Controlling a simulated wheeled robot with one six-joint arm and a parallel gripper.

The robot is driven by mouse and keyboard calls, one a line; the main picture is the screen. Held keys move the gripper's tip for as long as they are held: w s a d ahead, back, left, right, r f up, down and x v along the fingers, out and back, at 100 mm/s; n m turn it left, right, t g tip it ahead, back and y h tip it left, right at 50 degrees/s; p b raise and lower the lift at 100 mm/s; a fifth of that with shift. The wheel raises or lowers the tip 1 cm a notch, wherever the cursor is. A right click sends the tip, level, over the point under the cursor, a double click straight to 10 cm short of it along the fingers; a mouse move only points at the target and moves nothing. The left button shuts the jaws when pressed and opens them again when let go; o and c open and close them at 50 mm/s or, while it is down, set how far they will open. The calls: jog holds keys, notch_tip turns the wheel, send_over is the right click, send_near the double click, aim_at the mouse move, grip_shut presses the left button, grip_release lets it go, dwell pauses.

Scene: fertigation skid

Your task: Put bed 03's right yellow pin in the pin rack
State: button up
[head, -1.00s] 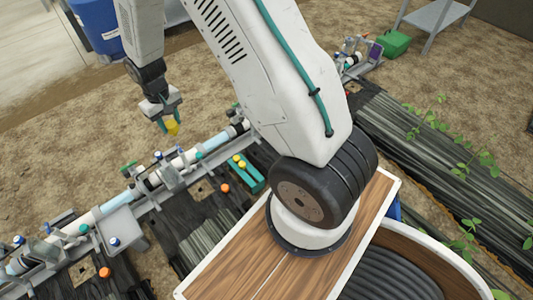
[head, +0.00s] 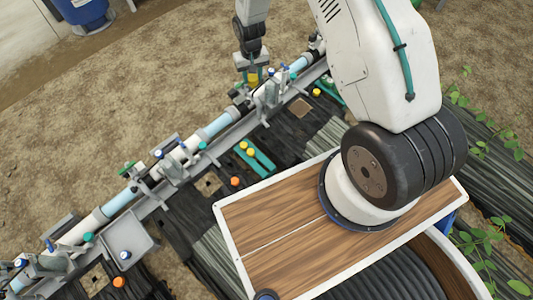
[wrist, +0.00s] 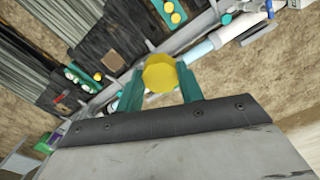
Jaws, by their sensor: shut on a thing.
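My gripper (head: 253,74) is shut on a yellow pin (head: 253,79) and holds it above the ground, close to the pipe line in the picture. In the wrist view the pin's yellow head (wrist: 160,74) sits between the two teal fingers of my gripper (wrist: 160,88). A teal rack (head: 263,162) with two yellow pins at its upper left end lies on the dark bed cover, below and apart from my gripper in the head view. A second teal piece (head: 325,87) shows further right, partly behind my arm, with a yellow knob beside it.
A pipe line (head: 215,126) with valves and brackets runs diagonally across the head view. A grey tray (head: 128,240) and orange caps (head: 235,181) are near it. A blue drum (head: 82,10) stands at the upper left. Bare soil lies behind the pipe.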

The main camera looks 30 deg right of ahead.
jog(key=shift+s+a+f+m, duration=0.5)
jog(key=shift+s+f, duration=1.8)
jog(key=shift+f, duration=6.15)
jog(key=shift+s+a+f+m, duration=0.15)
jog(key=shift+s+f+m, duration=1.4)
jog(key=shift+f, duration=6.95)
jog(key=shift+s+a+f+n, duration=0.1)
jog(key=shift+s+a+f, duration=0.2)
jog(key=shift+s+f, duration=5.45)
jog(key=w+f, duration=0.5)
jog(key=shift+w+f, duration=0.2)
jog(key=shift+w, duration=0.05)
jog(key=o, duration=1)
jog(key=shift+r, duration=0.1)
jog(key=shift+r, duration=3.95)
jog(key=shift+s, duration=0.1)
